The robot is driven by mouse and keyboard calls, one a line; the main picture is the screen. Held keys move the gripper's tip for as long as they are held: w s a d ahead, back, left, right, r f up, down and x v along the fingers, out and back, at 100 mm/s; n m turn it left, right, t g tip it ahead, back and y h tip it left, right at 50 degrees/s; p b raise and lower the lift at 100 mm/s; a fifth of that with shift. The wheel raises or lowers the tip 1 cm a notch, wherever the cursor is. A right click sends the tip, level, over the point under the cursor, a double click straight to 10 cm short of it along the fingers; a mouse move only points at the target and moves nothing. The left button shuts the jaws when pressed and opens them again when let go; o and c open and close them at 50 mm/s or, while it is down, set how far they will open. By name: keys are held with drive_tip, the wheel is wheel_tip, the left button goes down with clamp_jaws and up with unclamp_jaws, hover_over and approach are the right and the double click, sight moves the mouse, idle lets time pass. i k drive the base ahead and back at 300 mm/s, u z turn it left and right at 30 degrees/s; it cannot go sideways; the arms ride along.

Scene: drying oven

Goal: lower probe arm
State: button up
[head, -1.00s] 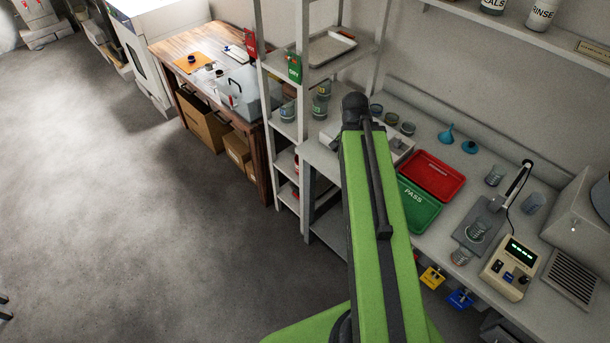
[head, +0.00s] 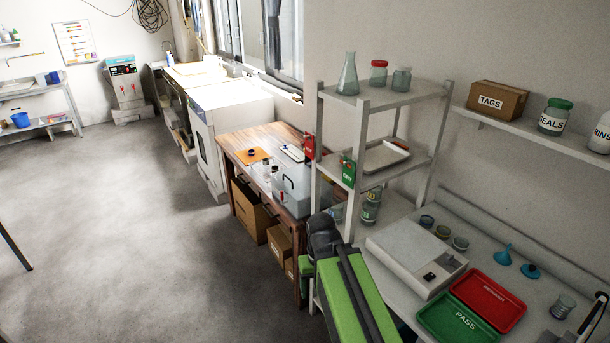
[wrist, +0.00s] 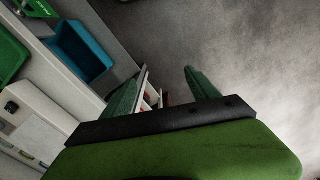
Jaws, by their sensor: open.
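The gripper itself cannot be made out there.
A white boxy device (head: 415,252), the green PASS tray (head: 430,325) and a red tray (head: 487,300) lie on the bench. A grey shelf rack (head: 385,98) stands close behind my arm. The wrist view shows a blue bin (wrist: 85,50). The floor at left is clear.

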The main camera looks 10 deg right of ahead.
sight(601, 297)
drive_tip(key=z, duration=2.25)
drive_tip(key=k, duration=0.85)
drive_tip(key=i, duration=0.85)
drive_tip(key=z, duration=0.25)
drive_tip(key=k, duration=0.25)
drive_tip(key=u, duration=0.1)
